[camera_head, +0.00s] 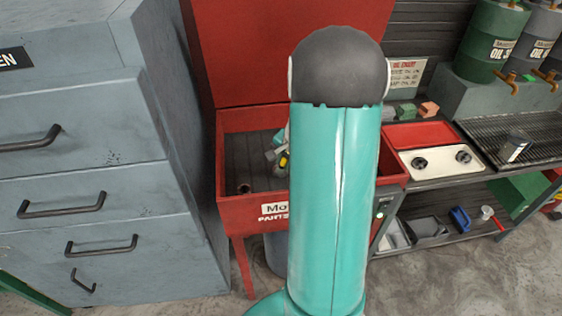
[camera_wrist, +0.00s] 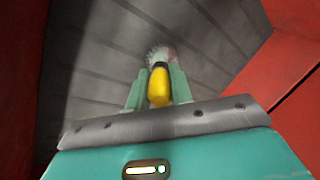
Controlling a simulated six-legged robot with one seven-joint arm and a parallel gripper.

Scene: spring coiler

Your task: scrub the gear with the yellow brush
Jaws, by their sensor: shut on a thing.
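My gripper (camera_wrist: 157,85) is shut on the yellow brush (camera_wrist: 159,88), with a green finger on each side of its handle. The brush's pale bristles (camera_wrist: 155,54) point away from me, toward the ribbed floor of the red parts washer. A blurred greyish-pink shape shows at the bristles; I cannot tell whether it is the gear or whether they touch. In the head view my gripper (camera_head: 279,156) is inside the basin, with a bit of yellow brush (camera_head: 284,161) showing. My teal arm hides the basin's right part, and no gear is clearly visible there.
The red parts washer (camera_head: 226,160) has raised walls and an upright red lid (camera_head: 285,50). A grey drawer cabinet (camera_head: 90,130) stands close on the left. A bench with a red-lidded case (camera_head: 430,160) and oil drums (camera_head: 490,40) is on the right.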

